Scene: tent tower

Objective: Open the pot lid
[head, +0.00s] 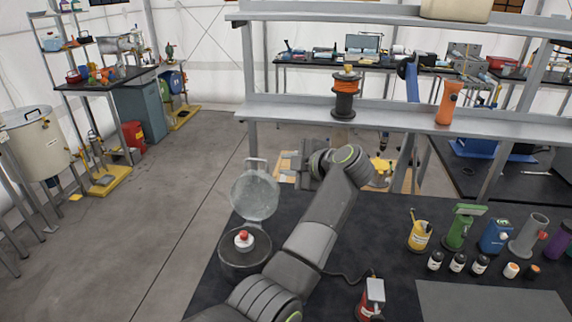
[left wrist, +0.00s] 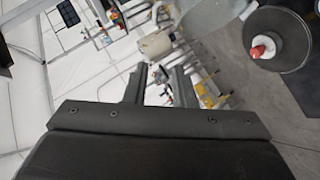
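The dark round pot (head: 231,268) stands at the near left part of the black table, with its mouth uncovered. Its translucent lid (head: 255,198) stands raised on the far side of the pot, its handle (head: 257,163) at the top. A white thing with a red top (head: 243,241) shows in the pot. My left gripper (head: 284,166) is beyond the table edge, right of the lid and apart from it. In the left wrist view its fingers (left wrist: 160,88) are spread and empty, with the lid (left wrist: 205,14) and pot (left wrist: 293,62) at the upper right. My right gripper does not show.
A grey shelf (head: 290,113) spans above the table's far side, bearing an orange-and-black spool (head: 344,100) and an orange cylinder (head: 449,103). Bottles, a yellow cup (head: 419,236) and a red-and-white device (head: 371,298) stand at the right.

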